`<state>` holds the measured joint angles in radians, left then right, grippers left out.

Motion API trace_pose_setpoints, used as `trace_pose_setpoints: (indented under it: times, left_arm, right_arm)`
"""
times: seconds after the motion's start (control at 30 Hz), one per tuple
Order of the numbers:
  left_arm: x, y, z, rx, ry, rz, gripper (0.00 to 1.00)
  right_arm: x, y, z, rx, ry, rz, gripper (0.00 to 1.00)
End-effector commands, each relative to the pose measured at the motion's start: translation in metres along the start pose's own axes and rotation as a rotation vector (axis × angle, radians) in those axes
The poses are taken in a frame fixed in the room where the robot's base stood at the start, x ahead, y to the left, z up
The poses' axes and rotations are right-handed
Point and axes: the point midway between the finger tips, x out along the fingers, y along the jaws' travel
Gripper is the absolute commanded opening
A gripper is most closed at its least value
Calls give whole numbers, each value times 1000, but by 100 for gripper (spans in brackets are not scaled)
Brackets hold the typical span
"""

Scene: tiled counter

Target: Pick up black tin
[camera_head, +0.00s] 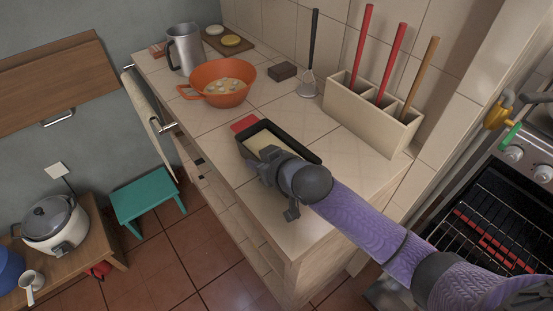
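The black tin (297,142) is a rectangular black pan with a pale, cream-coloured inside. It lies on the tiled counter in the head view. My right gripper (272,187) is at the tin's near side, and its dark wrist covers the tin's near right part. The arm hides the contact, so I cannot tell whether the fingers touch the tin or how far apart they are. My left gripper is not in view.
A red pad (243,124) lies beside the tin's far left end. An orange pot (221,95) stands beyond it. A white utensil holder (371,118) with long handles stands along the wall. An oven (490,220) is at the right. Bare tiles (205,135) lie left of the tin.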

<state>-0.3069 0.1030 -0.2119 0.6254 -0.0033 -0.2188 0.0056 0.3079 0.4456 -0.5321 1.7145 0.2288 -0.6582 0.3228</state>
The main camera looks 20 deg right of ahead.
Motion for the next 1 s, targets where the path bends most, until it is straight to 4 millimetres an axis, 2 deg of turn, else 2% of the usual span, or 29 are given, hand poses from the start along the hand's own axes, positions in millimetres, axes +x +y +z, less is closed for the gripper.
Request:
trace_pose_setpoints:
  times: [0.03,0.17,0.2,1.0]
  left_arm:
    - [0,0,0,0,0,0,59]
    - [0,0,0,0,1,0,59]
    - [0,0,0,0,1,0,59]
    - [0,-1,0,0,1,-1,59]
  right_arm:
    - [0,0,0,0,0,0,30]
    - [0,0,0,0,0,0,2]
    - [0,0,0,0,0,0,0]
    - [0,0,1,1,-1,0,0]
